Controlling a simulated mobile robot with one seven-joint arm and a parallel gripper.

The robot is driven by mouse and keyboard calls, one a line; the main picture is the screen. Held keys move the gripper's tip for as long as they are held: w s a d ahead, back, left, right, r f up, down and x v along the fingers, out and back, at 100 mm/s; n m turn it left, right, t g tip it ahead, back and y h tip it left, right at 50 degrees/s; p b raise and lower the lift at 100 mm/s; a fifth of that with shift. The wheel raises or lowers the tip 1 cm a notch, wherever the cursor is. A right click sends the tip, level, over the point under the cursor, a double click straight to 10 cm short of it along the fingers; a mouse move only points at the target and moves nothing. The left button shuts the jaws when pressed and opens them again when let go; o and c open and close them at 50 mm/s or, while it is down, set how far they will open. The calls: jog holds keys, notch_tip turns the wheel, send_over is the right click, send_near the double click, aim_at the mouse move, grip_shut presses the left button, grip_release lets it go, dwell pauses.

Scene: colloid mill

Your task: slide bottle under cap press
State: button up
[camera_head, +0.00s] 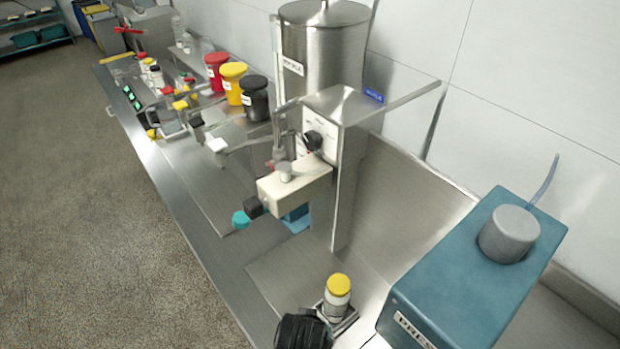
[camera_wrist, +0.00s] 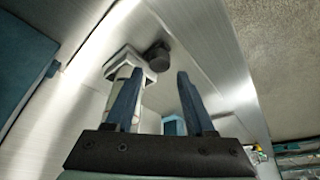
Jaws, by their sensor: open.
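The bottle (camera_head: 338,302) has a pale body and a yellow cap and stands upright on a small square metal plate at the front of the bench. The blue-green box labelled "PRES…" (camera_head: 450,275), with a grey cylinder on top, is close to its right. A pale object, perhaps the bottle (camera_wrist: 112,93), is partly hidden behind the left finger; contact cannot be told.
A steel column with a dial (camera_head: 345,190) and a tall steel vessel (camera_head: 322,60) stand behind the bottle. Red, yellow and black containers (camera_head: 233,83) are farther back left. The bench surface (camera_head: 285,270) left of the bottle is clear.

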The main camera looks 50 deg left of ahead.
jog(key=shift+x, duration=2.4)
grip_shut()
